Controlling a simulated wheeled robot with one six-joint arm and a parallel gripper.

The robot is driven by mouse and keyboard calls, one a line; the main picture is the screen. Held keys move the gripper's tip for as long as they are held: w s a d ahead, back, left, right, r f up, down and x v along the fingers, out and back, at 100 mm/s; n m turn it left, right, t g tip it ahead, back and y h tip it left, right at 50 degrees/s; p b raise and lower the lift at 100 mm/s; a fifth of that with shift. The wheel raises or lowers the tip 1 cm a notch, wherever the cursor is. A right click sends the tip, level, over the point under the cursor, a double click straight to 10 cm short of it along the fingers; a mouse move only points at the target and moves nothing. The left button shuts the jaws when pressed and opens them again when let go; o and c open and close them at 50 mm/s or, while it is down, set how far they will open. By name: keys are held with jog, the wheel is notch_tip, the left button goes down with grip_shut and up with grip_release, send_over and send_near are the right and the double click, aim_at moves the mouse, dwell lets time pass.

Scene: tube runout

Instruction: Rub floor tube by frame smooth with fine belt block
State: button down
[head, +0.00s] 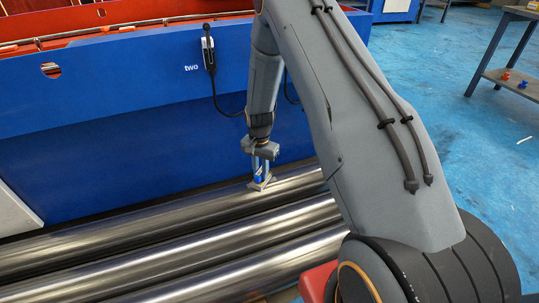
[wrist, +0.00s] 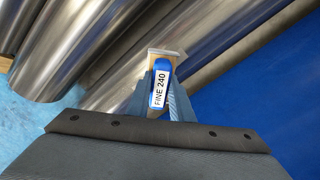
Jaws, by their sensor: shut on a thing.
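My gripper (head: 262,160) points down beside the blue frame (head: 120,140) and is shut on the fine belt block (head: 261,184). In the wrist view the block (wrist: 159,88) has a blue grip labelled "FINE 240" and a pale flat base, held between my gripper's fingers (wrist: 160,103). The floor tube by the frame (head: 150,221) is a long, shiny steel tube lying along the frame's foot. The block's base is at the top of this tube. I cannot tell whether it presses on it. The base hides the surface under it.
More steel tubes (head: 170,259) lie parallel on the near side. A black device (head: 208,55) with a cable hangs on the frame beside the word "two". A dark shelf table (head: 512,80) stands at the right. Blue floor (head: 470,165) is open on the right.

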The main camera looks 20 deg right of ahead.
jog(key=shift+a+f+b, duration=0.1)
jog(key=shift+a+b, duration=0.3)
jog(key=shift+a, duration=1.5)
jog(key=shift+d+f, duration=0.1)
jog(key=shift+d, duration=0.8)
jog(key=shift+d+b, duration=0.35)
jog(key=shift+d, duration=0.4)
jog(key=shift+d+b, duration=0.3)
jog(key=shift+d, duration=0.8)
jog(key=shift+d+b, duration=0.35)
jog(key=shift+d, duration=0.9)
jog(key=a, duration=0.2)
jog(key=shift+a+b, duration=1.05)
jog(key=shift+a, duration=1.85)
jog(key=shift+d, duration=0.2)
jog(key=shift+d+p, duration=1.15)
jog(key=shift+d, duration=2.7)
jog(key=shift+a+p, duration=0.95)
jog(key=shift+a, duration=3)
jog(key=shift+a+r, duration=0.2)
jog(key=shift+r, duration=0.1)
notch_tip(320, 180, up, 8)
jog(key=p, duration=0.5)
jog(key=shift+p, duration=0.35)
